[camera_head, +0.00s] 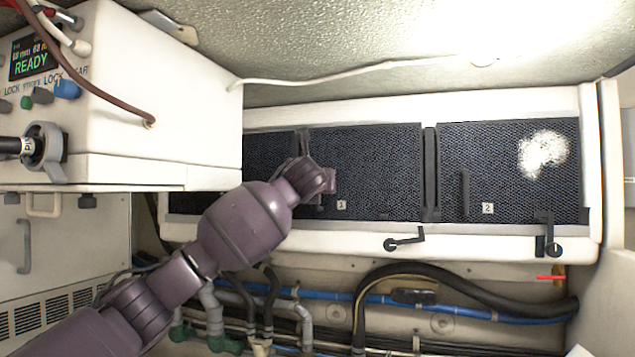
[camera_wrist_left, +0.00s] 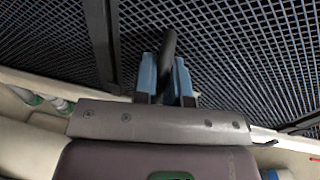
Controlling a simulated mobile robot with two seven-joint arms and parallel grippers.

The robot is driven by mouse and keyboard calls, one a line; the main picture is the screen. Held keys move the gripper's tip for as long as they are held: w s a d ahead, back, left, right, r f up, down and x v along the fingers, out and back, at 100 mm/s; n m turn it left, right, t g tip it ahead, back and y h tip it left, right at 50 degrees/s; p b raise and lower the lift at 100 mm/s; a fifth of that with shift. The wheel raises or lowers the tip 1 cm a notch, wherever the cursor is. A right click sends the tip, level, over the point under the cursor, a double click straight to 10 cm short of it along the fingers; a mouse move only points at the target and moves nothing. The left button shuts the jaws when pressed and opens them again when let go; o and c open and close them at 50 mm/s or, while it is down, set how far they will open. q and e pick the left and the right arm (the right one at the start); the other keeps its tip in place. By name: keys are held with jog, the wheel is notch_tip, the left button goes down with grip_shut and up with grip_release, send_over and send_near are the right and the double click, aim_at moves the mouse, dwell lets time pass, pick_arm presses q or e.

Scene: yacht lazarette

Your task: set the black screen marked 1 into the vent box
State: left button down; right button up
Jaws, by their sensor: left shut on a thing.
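The black mesh screen marked 1 (camera_head: 375,170) stands upright in the middle bay of the white vent box (camera_head: 500,104). It looks level with its neighbours, but I cannot tell whether it is fully seated. My left gripper (camera_head: 322,188) is at the screen's left side. In the left wrist view my left gripper (camera_wrist_left: 168,85) has its blue fingertips shut on the screen's black upright handle (camera_wrist_left: 168,45), with mesh behind. The lever latch (camera_head: 405,241) under screen 1 is turned sideways, its knob to the left. My right gripper is out of view.
Screen 2 (camera_head: 510,185), with a pale patch, fills the right bay; its latch (camera_head: 548,235) points up over its lower edge. More mesh (camera_head: 268,155) shows at left. A white READY unit (camera_head: 170,90) overhangs the left. Hoses (camera_head: 450,280) run below.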

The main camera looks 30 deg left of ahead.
pick_arm(q)
jog(key=c, duration=1.1)
grip_release()
jog(key=shift+s, duration=0.1)
jog(key=shift+f, duration=0.15)
jog(key=b+v, duration=0.2)
jog(key=v, duration=0.8)
jog(key=shift+s, duration=0.35)
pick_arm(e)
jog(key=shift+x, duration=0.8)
pick_arm(q)
jog(key=shift+d, duration=0.1)
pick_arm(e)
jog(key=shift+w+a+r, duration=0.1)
